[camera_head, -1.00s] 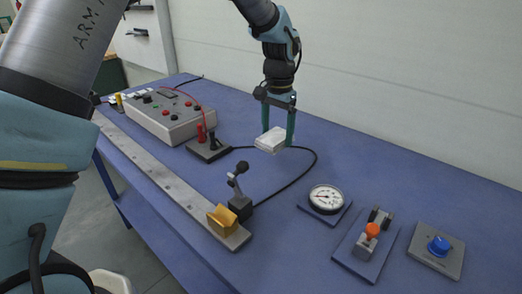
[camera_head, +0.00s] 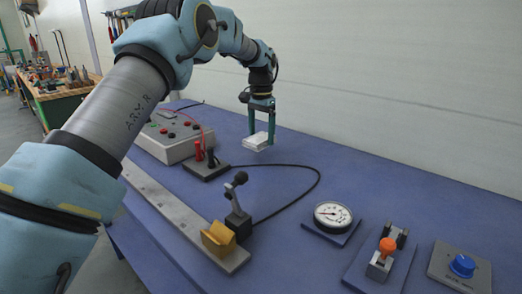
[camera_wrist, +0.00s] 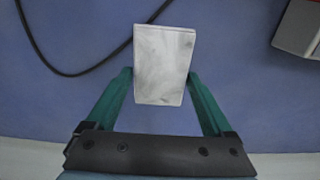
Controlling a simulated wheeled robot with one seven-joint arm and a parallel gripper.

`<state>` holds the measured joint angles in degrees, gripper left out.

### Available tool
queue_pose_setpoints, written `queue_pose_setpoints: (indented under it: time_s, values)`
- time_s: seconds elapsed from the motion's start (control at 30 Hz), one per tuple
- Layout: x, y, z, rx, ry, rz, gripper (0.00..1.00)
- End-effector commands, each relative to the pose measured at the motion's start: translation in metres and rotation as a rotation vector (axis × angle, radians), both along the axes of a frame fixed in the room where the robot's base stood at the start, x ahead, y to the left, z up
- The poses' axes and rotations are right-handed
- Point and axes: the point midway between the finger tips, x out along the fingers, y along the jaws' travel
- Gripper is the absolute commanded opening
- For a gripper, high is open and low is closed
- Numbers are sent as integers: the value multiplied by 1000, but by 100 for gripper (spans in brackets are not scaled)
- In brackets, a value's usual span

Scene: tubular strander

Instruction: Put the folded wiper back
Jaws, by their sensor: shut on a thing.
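The folded wiper (camera_head: 256,141) is a flat white pad at the back of the blue table. My gripper (camera_head: 261,134) points down from above, with its two green fingers on either side of the wiper. In the wrist view the wiper (camera_wrist: 164,62) sits between the tips of my gripper (camera_wrist: 161,84), which is shut on it. The wiper extends out past the fingertips. I cannot tell whether its underside touches the table.
A grey control box (camera_head: 172,137) stands left of the wiper, with a black terminal block (camera_head: 206,165) in front. A black cable (camera_head: 317,178) loops across the table. A gauge (camera_head: 332,215), an orange-knobbed switch (camera_head: 386,247) and a blue knob (camera_head: 462,265) lie front right.

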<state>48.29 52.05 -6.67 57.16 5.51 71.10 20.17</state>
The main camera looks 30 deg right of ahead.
Motion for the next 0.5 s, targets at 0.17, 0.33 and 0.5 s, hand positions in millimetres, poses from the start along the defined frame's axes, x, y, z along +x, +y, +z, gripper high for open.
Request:
queue_pose_setpoints:
  time_s: [0.17,0.33,0.5]
  values:
    - [0,0,-15,1,0,1,16]
    - [0,1,-34,2,1,1,16]
    - [0,0,-51,0,-1,1,16]
